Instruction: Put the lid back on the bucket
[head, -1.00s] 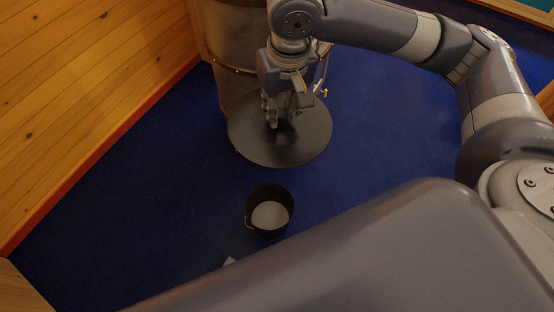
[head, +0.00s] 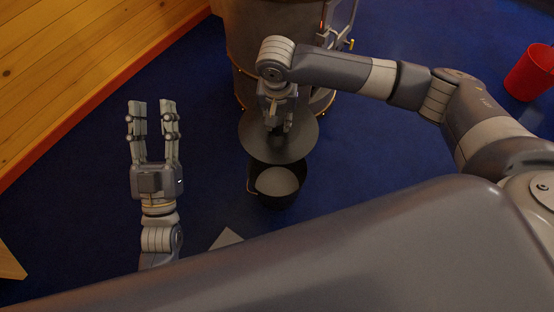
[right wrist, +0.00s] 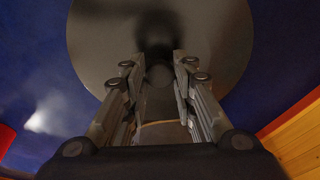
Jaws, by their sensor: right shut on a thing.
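The lid (head: 292,144) is a dark round disc, and my right gripper (head: 275,128) is shut on it from above. In the right wrist view the lid (right wrist: 215,40) fills the top, with its knob between my fingers (right wrist: 158,75). The bucket (head: 277,198) is small, black and open, on the blue floor, with a pale grey inside. The lid's near edge overlaps the bucket's far rim in the head view; the height between them is hard to tell. My left gripper (head: 153,118) is open and empty, left of the bucket.
A large metal cylinder with a gold-coloured band (head: 250,60) stands behind the lid. A red container (head: 532,72) is at the far right. A wooden wall (head: 90,60) runs along the left. A pale flat thing (head: 227,238) lies near the bucket.

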